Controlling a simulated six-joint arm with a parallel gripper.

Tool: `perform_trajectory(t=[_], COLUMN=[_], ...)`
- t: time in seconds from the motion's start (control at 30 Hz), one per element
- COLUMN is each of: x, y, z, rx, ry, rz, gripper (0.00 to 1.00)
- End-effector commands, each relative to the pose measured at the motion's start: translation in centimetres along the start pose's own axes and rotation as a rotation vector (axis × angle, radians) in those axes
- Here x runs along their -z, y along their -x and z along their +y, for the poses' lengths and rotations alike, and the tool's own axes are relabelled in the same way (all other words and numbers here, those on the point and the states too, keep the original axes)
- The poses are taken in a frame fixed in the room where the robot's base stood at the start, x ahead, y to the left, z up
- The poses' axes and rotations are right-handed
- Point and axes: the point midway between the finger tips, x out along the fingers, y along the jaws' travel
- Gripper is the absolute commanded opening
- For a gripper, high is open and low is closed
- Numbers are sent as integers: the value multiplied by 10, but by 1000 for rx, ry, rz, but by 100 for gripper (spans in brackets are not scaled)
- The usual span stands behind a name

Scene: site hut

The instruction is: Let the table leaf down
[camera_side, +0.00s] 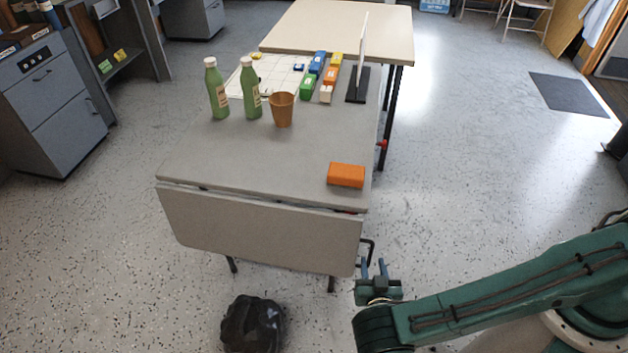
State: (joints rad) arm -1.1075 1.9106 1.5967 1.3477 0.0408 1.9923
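The table leaf (262,232) hangs down at the near end of the grey table (215,150), below the hinge gap along the table's edge. My gripper (374,268) is low, just right of the leaf's lower right corner. Its two fingers point up and stand apart with nothing seen between them. A black bent bar (370,248) shows by the leaf's right edge, just behind the fingers. I cannot tell whether the fingers touch it.
An orange block (346,175) lies near the table's front right corner. Two green bottles (250,90), a brown cup (282,110), coloured blocks (330,75) and an upright panel (363,45) stand farther back. A black bag (253,325) is on the floor below the leaf.

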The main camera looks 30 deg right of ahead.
Motion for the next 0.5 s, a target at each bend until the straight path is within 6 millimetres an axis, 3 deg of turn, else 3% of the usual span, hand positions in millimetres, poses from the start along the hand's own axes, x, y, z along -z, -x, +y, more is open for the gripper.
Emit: perform_trajectory(t=[0.2, 0.5], x=[23, 40], y=[4, 8], z=[-1, -2], rx=[0, 0], ry=[0, -1], rz=[0, 0], gripper=[33, 33])
